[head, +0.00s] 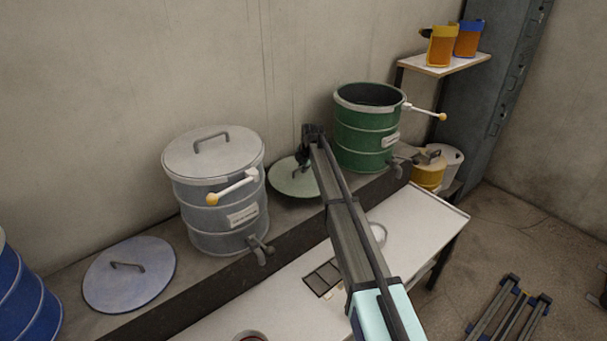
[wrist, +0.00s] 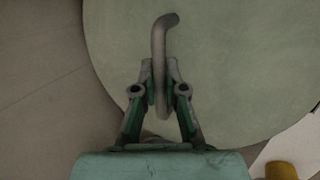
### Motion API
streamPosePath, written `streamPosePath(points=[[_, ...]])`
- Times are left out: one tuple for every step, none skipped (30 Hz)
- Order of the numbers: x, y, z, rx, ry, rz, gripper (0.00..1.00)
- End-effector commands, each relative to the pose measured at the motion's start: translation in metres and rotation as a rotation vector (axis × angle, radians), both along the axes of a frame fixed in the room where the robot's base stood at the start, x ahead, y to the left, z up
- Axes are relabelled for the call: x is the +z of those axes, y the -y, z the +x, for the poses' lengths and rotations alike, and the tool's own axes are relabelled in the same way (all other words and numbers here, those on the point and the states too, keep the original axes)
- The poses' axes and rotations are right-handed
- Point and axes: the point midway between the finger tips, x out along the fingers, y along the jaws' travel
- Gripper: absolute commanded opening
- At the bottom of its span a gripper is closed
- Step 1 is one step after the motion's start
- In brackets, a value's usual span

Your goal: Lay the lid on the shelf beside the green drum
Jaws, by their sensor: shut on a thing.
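The pale green round lid (head: 290,183) is level at the shelf (head: 190,281), between the grey drum and the green drum (head: 364,130). I cannot tell whether it rests on the shelf or hangs just above it. The green drum stands open, without a lid on its rim. My gripper (head: 304,163) is over the lid, partly hidden by my arm. In the wrist view my gripper (wrist: 160,85) is shut on the lid's bent bar handle (wrist: 160,50), and the lid (wrist: 230,60) fills much of the picture.
A grey drum (head: 214,205) with its lid on stands left of the green lid. A blue-grey lid (head: 128,275) lies further left, near a blue drum (head: 25,300). A white table (head: 415,235) stands in front. A small shelf (head: 445,66) holds orange jugs (head: 441,48).

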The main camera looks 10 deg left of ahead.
Motion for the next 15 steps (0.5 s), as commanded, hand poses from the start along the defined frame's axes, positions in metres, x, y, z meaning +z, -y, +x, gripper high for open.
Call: streamPosePath(points=[[-0.001, 0.0, 0.0, 0.0, 0.001, 0.001, 0.0], [-0.002, 0.0, 0.0, 0.0, 0.001, 0.001, 0.0], [-0.005, 0.0, 0.0, 0.0, 0.0, 0.0, 0.0], [-0.008, 0.0, 0.0, 0.0, 0.0, 0.0, 0.0], [-0.011, 0.0, 0.0, 0.0, -0.001, -0.001, 0.0], [-0.015, 0.0, 0.0, 0.0, -0.001, 0.0, 0.0], [-0.019, 0.0, 0.0, 0.0, -0.001, 0.0, 0.0], [-0.024, 0.0, 0.0, 0.0, -0.001, -0.001, 0.0], [-0.03, 0.0, 0.0, 0.0, -0.001, 0.0, 0.0], [-0.033, 0.0, 0.0, 0.0, -0.001, 0.0, 0.0], [-0.036, 0.0, 0.0, 0.0, -0.001, 0.0, 0.0], [-0.04, 0.0, 0.0, 0.0, 0.0, 0.0, 0.0], [-0.041, 0.0, 0.0, 0.0, 0.001, 0.001, 0.0], [-0.042, 0.0, 0.0, 0.0, 0.001, 0.001, 0.0], [-0.043, 0.0, 0.0, 0.0, 0.001, 0.0, 0.0]])
